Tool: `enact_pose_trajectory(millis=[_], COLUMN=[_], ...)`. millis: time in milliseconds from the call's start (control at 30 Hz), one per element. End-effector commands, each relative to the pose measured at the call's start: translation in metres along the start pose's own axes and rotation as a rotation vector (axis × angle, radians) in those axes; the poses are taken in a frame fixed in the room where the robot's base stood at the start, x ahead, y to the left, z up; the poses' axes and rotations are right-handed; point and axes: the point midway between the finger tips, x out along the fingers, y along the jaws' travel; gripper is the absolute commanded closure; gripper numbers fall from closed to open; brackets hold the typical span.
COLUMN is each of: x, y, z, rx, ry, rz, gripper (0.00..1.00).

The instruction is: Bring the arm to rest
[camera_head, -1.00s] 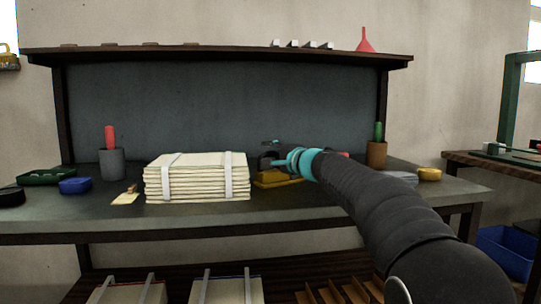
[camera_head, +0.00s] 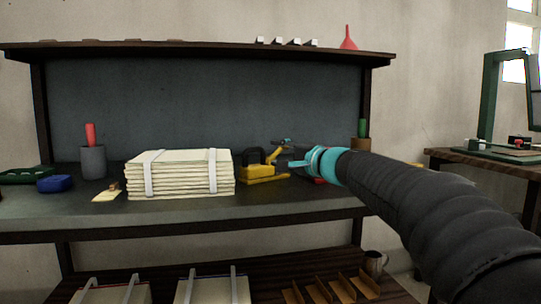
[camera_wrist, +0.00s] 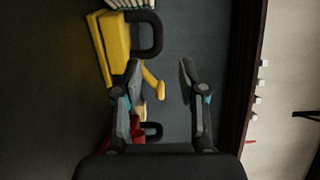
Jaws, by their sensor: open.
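My arm reaches in from the lower right in the head view, with my gripper (camera_head: 287,154) at its far end above the bench. A yellow tool with a black handle (camera_head: 260,172) lies on the bench just left of the gripper. It also shows at the upper left in the wrist view (camera_wrist: 113,45). A red thing (camera_wrist: 135,130) lies beyond the left finger, partly hidden by it.
A strapped stack of cream cloth or boards (camera_head: 180,175) stands on the dark workbench (camera_head: 60,208). A grey cup (camera_head: 93,162) and a blue object (camera_head: 55,183) are at left. A shelf (camera_head: 200,52) spans above the bench. Another table (camera_head: 500,162) stands at right.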

Motion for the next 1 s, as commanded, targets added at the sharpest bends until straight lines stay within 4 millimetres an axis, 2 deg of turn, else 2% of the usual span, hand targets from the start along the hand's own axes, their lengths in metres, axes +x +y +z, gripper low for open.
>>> enact_pose_trajectory(millis=[133,433,567,667,767,1000], x=[-0.008,-0.009,-0.016,-0.035,-0.067,-0.167], y=[0.0,0.0,0.0,0.005,0.019,0.076], z=[0.001,0.001,0.008,0.025,0.049,0.102], rx=[0.0,-0.001,-0.025,-0.09,-0.189,-0.444], ry=[-0.001,-0.002,-0.008,-0.025,-0.054,-0.13], rz=[0.0,0.0,0.025,0.093,0.205,0.523], gripper=[0.59,0.59,0.59,0.59,0.59,0.59])
